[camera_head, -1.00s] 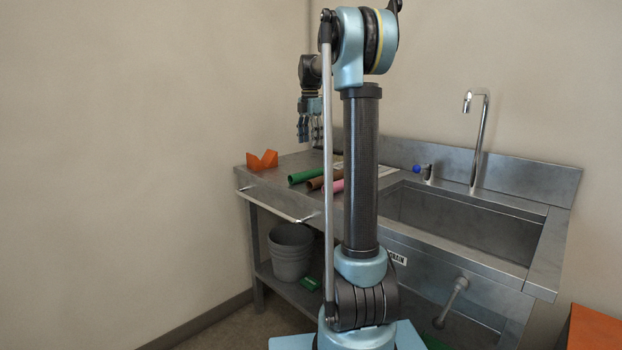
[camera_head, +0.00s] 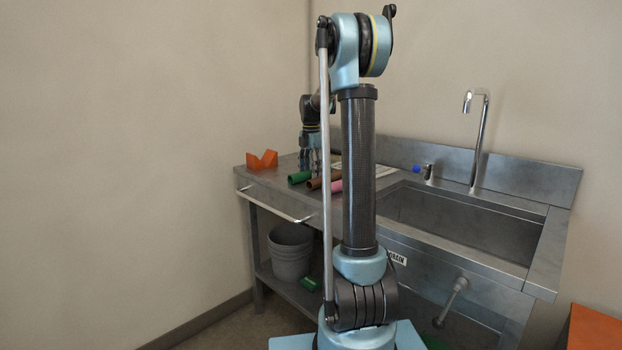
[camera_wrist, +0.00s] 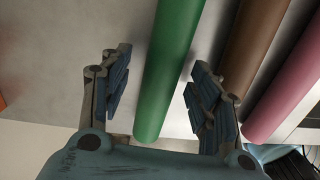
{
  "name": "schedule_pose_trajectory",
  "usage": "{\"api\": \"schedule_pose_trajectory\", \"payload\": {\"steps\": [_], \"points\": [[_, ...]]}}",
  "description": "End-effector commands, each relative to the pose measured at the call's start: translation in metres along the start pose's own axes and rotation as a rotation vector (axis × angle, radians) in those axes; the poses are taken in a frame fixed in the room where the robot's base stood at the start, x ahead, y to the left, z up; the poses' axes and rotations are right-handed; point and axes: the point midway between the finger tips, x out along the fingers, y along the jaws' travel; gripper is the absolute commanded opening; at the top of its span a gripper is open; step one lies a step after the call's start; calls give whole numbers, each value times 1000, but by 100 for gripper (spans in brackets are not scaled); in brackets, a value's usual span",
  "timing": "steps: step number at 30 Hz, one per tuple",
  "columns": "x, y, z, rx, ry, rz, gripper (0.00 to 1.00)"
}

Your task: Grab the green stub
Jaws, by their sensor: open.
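The green stub (camera_head: 299,177) lies on the metal bench top, beside a brown and a pink one. In the wrist view the green stub (camera_wrist: 166,75) runs lengthwise between the two fingers of my gripper (camera_wrist: 157,97). The fingers are open, one on each side, with a gap to the stub on both sides. In the head view my gripper (camera_head: 310,160) points down over the stubs and partly hides the green one.
A brown stub (camera_wrist: 258,40) lies close to the right finger, and a pink stub (camera_wrist: 290,85) is beyond it. An orange V-shaped block (camera_head: 262,160) stands left on the bench (camera_head: 262,182). A sink (camera_head: 460,225) and tap (camera_head: 478,135) are at the right.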

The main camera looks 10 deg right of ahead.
Motion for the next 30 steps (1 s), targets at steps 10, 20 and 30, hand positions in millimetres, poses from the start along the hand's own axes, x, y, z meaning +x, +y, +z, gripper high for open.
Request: {"api": "schedule_pose_trajectory", "payload": {"steps": [10,20,30], "points": [[12,0,0,0,0,0,56],[11,0,0,0,0,0,7],[5,0,0,0,0,0,7]]}}
